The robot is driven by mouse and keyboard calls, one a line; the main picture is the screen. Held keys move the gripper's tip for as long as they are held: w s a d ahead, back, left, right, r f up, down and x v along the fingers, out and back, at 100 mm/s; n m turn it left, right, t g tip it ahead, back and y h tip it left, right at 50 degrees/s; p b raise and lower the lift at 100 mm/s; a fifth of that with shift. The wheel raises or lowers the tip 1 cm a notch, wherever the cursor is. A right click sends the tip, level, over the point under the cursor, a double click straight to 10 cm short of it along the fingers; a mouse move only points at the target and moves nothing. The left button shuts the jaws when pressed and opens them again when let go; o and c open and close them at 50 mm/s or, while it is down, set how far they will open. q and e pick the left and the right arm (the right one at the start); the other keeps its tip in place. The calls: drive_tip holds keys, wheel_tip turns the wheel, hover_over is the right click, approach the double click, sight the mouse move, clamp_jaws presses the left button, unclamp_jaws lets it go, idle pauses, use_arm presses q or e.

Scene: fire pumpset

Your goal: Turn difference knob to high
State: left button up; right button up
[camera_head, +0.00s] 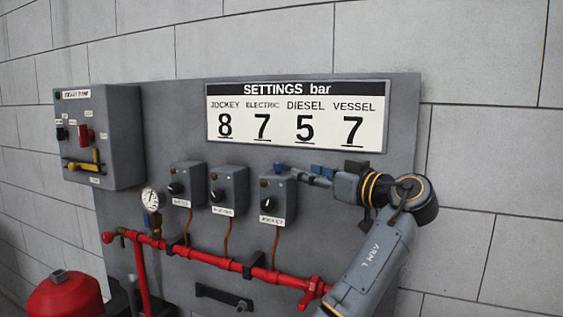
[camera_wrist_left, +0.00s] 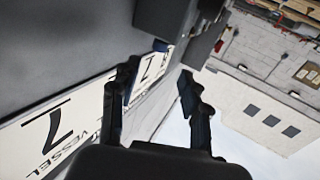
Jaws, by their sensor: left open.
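Three small grey switch boxes hang on the panel, each with a black dial on its front. The right box (camera_head: 278,198) has a small blue piece (camera_head: 278,167) on its top, which looks like a knob. A blue piece also shows beyond the fingers in the left wrist view (camera_wrist_left: 160,45). I cannot read which knob is marked difference or its setting. My left gripper (camera_head: 303,175) is just right of the right box, pointing left at its upper part. In the left wrist view its fingers (camera_wrist_left: 158,70) are apart with nothing held. My right gripper is not in view.
The settings sign (camera_head: 297,116) is above the gripper. A red pipe (camera_head: 240,266) with a pressure gauge (camera_head: 150,199) runs below the boxes. The middle box (camera_head: 229,190) stands close to the right one. A larger control box (camera_head: 98,137) is at left.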

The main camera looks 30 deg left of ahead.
sight(282, 167)
use_arm(q)
drive_tip(key=p+x, duration=0.2)
drive_tip(key=x, duration=0.4)
drive_tip(key=shift+a, duration=0.2)
drive_tip(key=x, duration=0.2)
drive_tip(key=shift+w+a+p, duration=0.15)
drive_tip(key=shift+a+p, duration=0.1)
drive_tip(key=shift+p, duration=0.15)
drive_tip(key=shift+w+a+f, duration=0.1)
drive_tip(key=shift+a+f, duration=0.05)
drive_tip(key=shift+a, duration=0.2)
drive_tip(key=shift+d, duration=0.1)
drive_tip(key=shift+c, duration=0.9)
drive_tip(key=c, duration=0.7)
clamp_jaws()
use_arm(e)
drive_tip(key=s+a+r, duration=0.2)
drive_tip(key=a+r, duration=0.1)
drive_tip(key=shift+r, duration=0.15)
